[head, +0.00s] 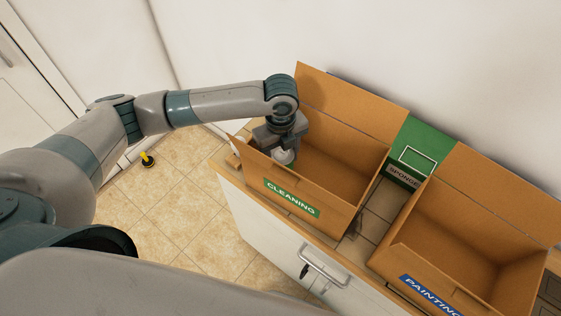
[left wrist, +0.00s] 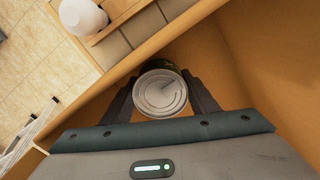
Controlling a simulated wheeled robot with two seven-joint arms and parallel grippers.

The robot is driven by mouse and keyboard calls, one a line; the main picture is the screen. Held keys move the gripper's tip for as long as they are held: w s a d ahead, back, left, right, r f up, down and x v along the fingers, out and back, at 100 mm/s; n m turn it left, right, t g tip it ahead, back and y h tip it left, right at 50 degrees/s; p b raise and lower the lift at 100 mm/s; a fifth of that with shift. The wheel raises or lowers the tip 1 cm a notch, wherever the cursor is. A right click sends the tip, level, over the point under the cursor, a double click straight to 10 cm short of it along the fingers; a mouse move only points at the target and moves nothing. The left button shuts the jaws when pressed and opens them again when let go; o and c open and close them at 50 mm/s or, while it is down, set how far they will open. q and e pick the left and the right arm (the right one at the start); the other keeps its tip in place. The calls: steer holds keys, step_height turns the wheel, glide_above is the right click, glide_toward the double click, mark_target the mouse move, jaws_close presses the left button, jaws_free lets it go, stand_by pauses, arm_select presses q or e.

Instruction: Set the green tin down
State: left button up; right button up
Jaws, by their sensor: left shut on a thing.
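My left gripper (head: 281,146) reaches down into the left part of the cardboard box labelled CLEANING (head: 344,208). It is shut on the green tin (left wrist: 160,93), whose pale round lid faces the left wrist camera. Only a thin dark green strip of its side shows there, between the two fingers. In the head view the tin's pale top (head: 283,157) shows just below the gripper, near the box's front left wall. Whether the tin touches the box floor cannot be told. My right gripper is not in view.
A second box labelled PAINTING (head: 460,225) stands at right. A green container labelled SPONGE (head: 413,150) sits between the boxes at the back. A white rounded object (left wrist: 82,17) stands outside the CLEANING box. The right part of that box is empty.

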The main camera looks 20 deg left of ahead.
mark_target(281, 153)
arm_select(q)
steer(key=shift+f+p, duration=0.55)
steer(key=shift+f, duration=0.95)
steer(key=shift+f, duration=0.15)
steer(key=o, duration=1.2)
step_height(281, 153, up, 12)
steer(key=b, duration=0.4)
steer(key=shift+f, duration=0.25)
steer(key=shift+r+b, duration=0.3)
steer(key=shift+r, duration=0.15)
